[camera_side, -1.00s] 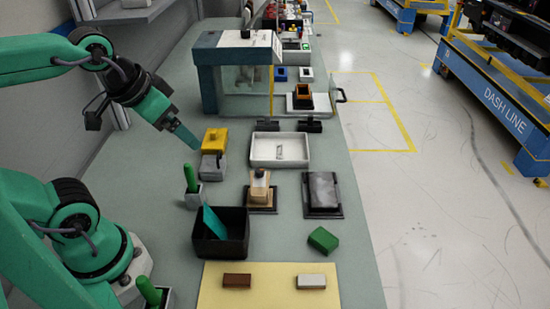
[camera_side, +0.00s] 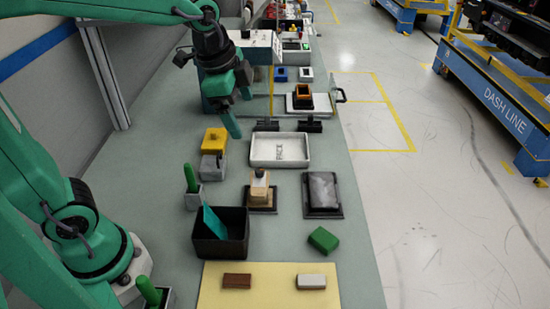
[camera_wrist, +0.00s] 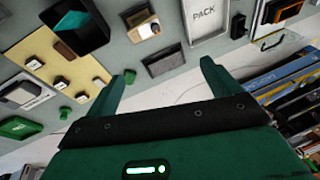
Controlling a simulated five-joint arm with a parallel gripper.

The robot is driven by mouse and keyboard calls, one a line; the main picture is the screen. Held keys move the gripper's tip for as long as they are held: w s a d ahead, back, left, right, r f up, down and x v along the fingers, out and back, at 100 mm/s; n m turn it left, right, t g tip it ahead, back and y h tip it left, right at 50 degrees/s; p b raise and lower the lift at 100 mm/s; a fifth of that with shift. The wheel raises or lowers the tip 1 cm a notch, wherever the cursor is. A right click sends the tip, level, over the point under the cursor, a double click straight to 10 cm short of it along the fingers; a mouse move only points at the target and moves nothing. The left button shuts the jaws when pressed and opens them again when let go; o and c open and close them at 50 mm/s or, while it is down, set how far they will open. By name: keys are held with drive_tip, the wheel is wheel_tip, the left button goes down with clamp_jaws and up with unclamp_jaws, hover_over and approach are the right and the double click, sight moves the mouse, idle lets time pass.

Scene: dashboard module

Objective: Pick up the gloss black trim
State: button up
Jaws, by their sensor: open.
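A glossy dark slab (camera_side: 322,189) lies in a black frame right of the middle of the bench. I cannot tell for certain that it is the gloss black trim. It also shows as a dark slab (camera_wrist: 166,64) in the wrist view, beyond my fingertips. Two small black pieces (camera_side: 267,125) (camera_side: 310,125) stand behind the white tray. My gripper (camera_side: 235,134) hangs above the bench by the tray's back left corner, pointing down. In the wrist view my gripper (camera_wrist: 167,69) has its fingers wide apart with nothing between them.
The white tray marked PACK (camera_side: 253,164) looks empty. A beige block (camera_side: 260,180) on a dark base, a black bin (camera_side: 232,256) and a green block (camera_side: 323,239) stand in front. A yellow block (camera_side: 215,135) is at left. A yellow mat (camera_side: 265,296) is nearest.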

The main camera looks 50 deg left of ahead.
drive_tip(key=w+d+f+m+g, duration=0.2)
drive_tip(key=w+d+f+m, duration=0.3)
drive_tip(key=w+m, duration=0.35)
drive_tip(key=m+g, duration=0.1)
drive_tip(key=m, duration=0.7)
approach(322, 188)
drive_tip(key=shift+w+f+n, duration=0.1)
drive_tip(key=shift+w+n, duration=0.05)
drive_tip(key=shift+n, duration=0.1)
drive_tip(key=shift+w+d+f, duration=0.1)
drive_tip(key=shift+d+f, duration=0.1)
drive_tip(key=shift+f, duration=0.15)
drive_tip(key=shift+f, duration=0.1)
drive_tip(key=shift+f, duration=1.2)
drive_tip(key=shift+f, duration=0.1)
drive_tip(key=shift+f, duration=2.5)
drive_tip(key=shift+c, duration=0.2)
